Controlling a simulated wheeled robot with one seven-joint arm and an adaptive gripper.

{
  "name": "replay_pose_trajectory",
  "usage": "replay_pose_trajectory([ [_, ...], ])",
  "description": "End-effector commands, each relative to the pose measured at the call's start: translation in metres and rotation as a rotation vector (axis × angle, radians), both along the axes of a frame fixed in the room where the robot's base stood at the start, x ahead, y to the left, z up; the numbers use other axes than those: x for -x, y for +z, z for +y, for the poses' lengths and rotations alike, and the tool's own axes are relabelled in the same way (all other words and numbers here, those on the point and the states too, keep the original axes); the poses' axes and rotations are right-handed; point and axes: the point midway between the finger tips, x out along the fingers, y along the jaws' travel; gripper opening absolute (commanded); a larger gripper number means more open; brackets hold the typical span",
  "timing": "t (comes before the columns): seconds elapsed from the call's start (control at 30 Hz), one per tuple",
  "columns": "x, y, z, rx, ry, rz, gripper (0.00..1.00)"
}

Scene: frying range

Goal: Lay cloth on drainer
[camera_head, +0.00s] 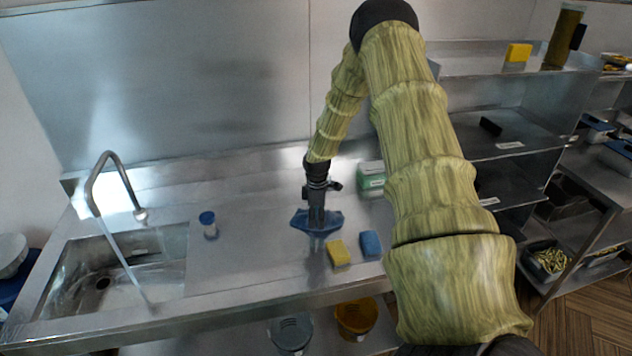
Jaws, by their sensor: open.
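A blue cloth-like piece (300,221) lies on the steel counter right of the sink, spread out to both sides of my gripper (317,226). My gripper points down at the middle of it and is open. The fingers hide part of the cloth, and I cannot tell whether they touch it. The flat steel worktop (250,245) beside the sink is the only drainer-like surface I see; no separate drainer stands out.
A sink (110,275) with a tap (118,170) is at left. A blue-capped jar (209,225), yellow sponge (340,253), blue sponge (371,244) and green box (370,180) stand on the counter. Shelves (505,130) rise at right. The worktop between jar and cloth is clear.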

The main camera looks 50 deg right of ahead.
Motion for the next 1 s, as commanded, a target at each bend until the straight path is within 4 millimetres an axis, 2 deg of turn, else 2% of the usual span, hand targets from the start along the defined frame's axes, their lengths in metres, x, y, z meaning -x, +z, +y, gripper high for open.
replay_pose_trajectory([
  [0.4,0.016,0.056,0.016,0.001,0.000,-0.002,0.45],
  [0.63,0.021,0.066,0.020,0.000,0.000,0.000,0.45],
  [0.9,0.012,0.057,0.016,0.000,-0.001,0.000,0.00],
  [1.0,0.003,0.049,0.013,0.000,0.000,0.000,0.00],
])
